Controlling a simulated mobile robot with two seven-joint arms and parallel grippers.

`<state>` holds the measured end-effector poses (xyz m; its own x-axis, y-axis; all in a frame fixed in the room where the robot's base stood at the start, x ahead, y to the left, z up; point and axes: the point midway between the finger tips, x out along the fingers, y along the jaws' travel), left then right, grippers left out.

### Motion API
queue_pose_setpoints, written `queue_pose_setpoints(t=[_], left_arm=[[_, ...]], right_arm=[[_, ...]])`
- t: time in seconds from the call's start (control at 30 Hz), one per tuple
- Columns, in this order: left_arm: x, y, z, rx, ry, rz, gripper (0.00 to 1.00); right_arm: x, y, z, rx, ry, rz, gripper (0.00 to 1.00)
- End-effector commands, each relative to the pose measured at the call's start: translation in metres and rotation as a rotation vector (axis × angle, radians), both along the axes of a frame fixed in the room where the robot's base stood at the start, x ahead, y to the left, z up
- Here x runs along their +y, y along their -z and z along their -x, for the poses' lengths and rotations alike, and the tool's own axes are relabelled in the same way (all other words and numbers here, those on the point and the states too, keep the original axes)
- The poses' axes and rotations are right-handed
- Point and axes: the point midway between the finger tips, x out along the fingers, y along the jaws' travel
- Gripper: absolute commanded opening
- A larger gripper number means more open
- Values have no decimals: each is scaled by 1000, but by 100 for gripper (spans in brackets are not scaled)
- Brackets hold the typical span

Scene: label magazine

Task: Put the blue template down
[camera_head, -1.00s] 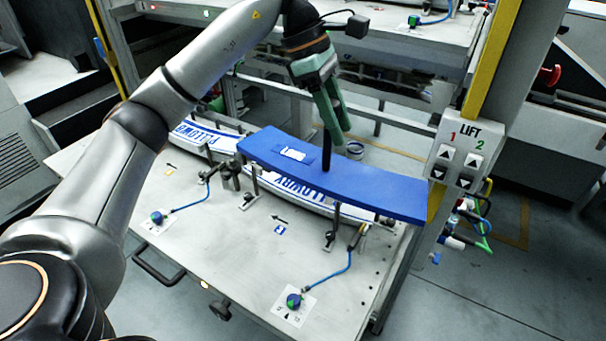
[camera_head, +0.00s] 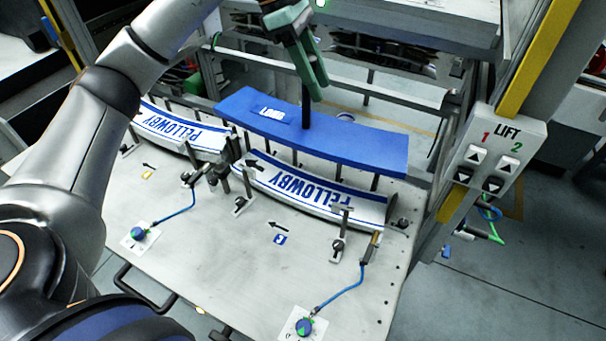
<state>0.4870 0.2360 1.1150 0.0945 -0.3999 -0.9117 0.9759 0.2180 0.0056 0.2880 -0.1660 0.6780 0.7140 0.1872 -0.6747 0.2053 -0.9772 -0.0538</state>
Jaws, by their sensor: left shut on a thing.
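The blue template (camera_head: 345,142) is a long curved plate with a small white label and a dark upright handle post (camera_head: 306,108) near its middle. My left gripper (camera_head: 310,90) has green fingers and is shut on the handle post from above. The template is at the far side of the work table (camera_head: 225,250), behind the right-hand label. Dark posts show beneath its front edge; whether it rests on them or hovers is unclear. My right gripper is not in view.
Blue hoses run to knobs (camera_head: 304,327) at the front. A LIFT panel (camera_head: 490,160) on a post stands at the right.

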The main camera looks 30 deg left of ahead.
Motion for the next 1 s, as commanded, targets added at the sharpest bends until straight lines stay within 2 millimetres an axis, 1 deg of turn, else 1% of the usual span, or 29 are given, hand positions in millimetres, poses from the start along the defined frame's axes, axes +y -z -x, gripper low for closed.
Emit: queue_pose_setpoints(t=[0.07,0.17,0.2,0.33,0.4,0.57,0.8,1.0], left_arm=[[0,2,0,-2,1,1,0],[0,17,0,1,-1,0,0],[0,26,1,2,1,-1,0],[0,48,1,1,-1,0,0],[0,56,0,-1,0,1,0],[0,67,0,-2,1,1,0],[0,97,1,-1,0,0,0],[0,99,0,-4,1,1,0]], right_arm=[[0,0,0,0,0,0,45],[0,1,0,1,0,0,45],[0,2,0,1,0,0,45],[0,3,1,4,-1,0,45],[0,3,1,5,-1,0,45],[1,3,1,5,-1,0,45],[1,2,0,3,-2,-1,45],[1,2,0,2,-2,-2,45]])
